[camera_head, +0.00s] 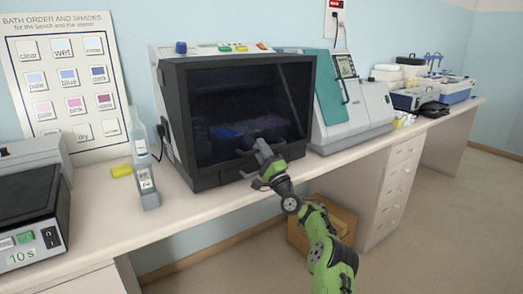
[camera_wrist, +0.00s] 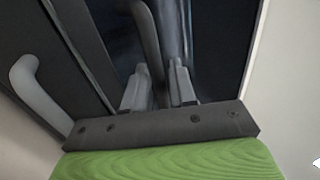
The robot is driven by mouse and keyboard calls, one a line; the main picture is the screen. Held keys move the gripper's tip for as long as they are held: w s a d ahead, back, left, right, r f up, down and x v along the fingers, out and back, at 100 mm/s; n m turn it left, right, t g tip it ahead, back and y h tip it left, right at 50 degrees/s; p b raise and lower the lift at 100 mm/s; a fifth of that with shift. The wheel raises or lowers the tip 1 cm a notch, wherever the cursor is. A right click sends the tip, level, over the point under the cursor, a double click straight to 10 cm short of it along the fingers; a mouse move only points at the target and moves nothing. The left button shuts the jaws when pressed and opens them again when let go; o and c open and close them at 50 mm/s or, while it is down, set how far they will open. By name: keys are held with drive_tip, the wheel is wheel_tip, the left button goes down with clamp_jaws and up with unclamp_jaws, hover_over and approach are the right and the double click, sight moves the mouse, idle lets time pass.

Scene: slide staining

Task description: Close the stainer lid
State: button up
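The stainer (camera_head: 165,120) is a large black-framed machine in the middle of the bench. Its lid (camera_head: 235,95) is a dark see-through front panel, with blue and pink baths showing dimly behind it. Whether the lid is fully down cannot be told. My gripper (camera_head: 262,157) is at the lower front of the stainer. In the wrist view the fingers (camera_wrist: 158,85) are a short way apart, with a dark curved bar (camera_wrist: 150,42), seemingly the lid handle, between them. The fingers appear closed onto it; the contact itself is partly hidden.
A grey handle (camera_wrist: 38,90) shows left in the wrist view. A teal-lidded machine (camera_head: 345,100) stands right of the stainer. A cardboard box (camera_head: 325,218) sits under the bench.

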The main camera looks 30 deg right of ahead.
drive_tip(key=shift+w+a+f, duration=0.1)
drive_tip(key=shift+a+f, duration=0.05)
drive_tip(key=shift+f, duration=0.15)
drive_tip(key=shift+f, duration=0.25)
drive_tip(key=r+v, duration=0.1)
drive_tip(key=v, duration=1.4)
drive_tip(key=shift+s, duration=0.45)
drive_tip(key=shift+f, duration=0.15)
